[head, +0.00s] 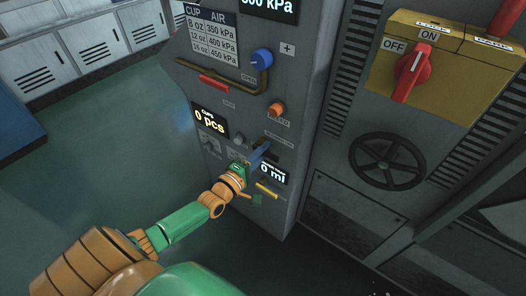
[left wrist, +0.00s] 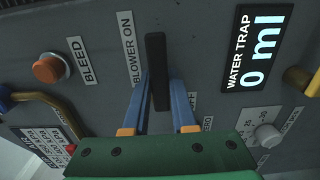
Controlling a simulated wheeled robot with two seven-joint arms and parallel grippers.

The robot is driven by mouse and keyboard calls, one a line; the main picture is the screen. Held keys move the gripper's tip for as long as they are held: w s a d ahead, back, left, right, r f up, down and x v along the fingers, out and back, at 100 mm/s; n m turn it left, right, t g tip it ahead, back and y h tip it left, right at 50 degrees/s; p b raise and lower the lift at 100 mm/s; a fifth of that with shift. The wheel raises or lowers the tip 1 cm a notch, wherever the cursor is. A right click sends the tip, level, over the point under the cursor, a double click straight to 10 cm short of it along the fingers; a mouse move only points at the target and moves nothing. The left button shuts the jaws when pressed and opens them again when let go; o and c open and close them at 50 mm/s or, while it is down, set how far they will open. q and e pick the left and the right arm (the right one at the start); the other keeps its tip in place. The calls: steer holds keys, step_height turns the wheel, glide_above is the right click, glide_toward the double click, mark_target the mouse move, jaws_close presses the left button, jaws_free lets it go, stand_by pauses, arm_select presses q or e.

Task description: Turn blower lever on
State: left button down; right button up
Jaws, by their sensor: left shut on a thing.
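The blower lever (left wrist: 156,58) is a black bar on the grey panel, beside a BLOWER ON label (left wrist: 128,62) in the left wrist view. The blue fingers of my left gripper (left wrist: 160,92) lie on both sides of the lever's lower part, shut on it. In the head view my left gripper (head: 258,154) reaches the lower front of the machine panel, left of and above the WATER TRAP display. My right gripper is not in view.
The WATER TRAP display (left wrist: 258,50) reads 0 ml, close to the gripper. An orange BLEED knob (left wrist: 50,68) and a brown pipe (left wrist: 45,105) sit on the other side. A blue knob (head: 261,59), a yellow switch box (head: 430,80) and a handwheel (head: 387,161) are farther off.

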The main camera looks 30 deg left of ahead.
arm_select(q)
steer(key=c, duration=0.7)
jaws_free()
steer(key=s, duration=0.2)
steer(key=s+p, duration=0.1)
steer(key=s, duration=0.4)
steer(key=shift+a, duration=0.25)
